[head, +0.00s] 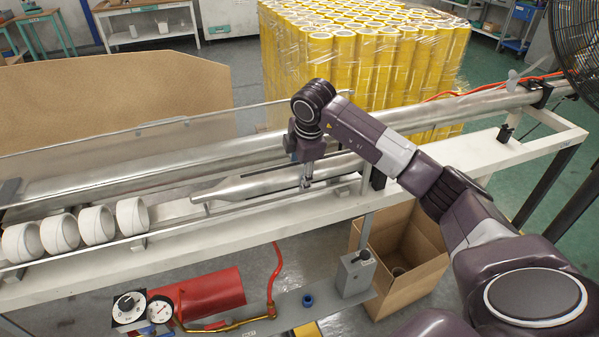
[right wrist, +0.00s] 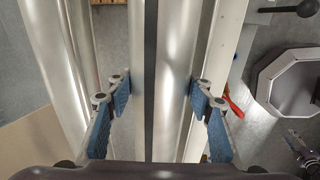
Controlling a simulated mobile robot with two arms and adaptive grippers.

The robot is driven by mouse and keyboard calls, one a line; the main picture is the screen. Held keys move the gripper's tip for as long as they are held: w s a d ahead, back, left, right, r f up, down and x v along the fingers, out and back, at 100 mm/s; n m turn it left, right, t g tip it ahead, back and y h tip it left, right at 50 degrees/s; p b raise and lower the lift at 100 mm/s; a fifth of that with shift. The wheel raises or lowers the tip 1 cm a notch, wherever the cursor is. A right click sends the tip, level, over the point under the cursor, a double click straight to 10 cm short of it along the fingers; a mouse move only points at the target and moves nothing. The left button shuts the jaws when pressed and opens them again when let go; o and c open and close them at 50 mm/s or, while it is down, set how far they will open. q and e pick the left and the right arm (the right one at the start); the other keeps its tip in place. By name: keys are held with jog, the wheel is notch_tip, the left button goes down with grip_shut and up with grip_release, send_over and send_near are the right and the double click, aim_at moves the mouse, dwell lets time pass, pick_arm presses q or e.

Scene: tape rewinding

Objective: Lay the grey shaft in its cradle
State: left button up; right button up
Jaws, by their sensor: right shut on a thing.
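The grey shaft (head: 262,184) is a shiny metal cylinder with a narrowed left end. It lies lengthwise above the white bench frame (head: 190,249). My right gripper (head: 307,184) reaches down from above and is shut on the shaft near its middle. In the right wrist view the shaft (right wrist: 175,70) runs between the blue pads of the right gripper (right wrist: 160,108). I cannot clearly pick out the cradle, nor tell whether the shaft rests on anything. My left gripper is not in view.
Several white rolls (head: 130,216) sit in line at the left. A long metal roller (head: 110,181) lies behind the shaft. A grey control box (head: 356,273), gauges (head: 160,309) and an open cardboard box (head: 415,277) are in front. Yellow rolls (head: 375,65) stand behind.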

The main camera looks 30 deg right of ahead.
jog(key=shift+f+b, duration=0.35)
dwell(1.1)
jog(key=o, duration=1.8)
jog(key=shift+s, duration=0.1)
jog(key=shift+c, duration=0.2)
jog(key=shift+s+f, duration=0.1)
jog(key=shift+f, duration=0.15)
jog(key=v, duration=1.2)
jog(key=shift+r, duration=0.25)
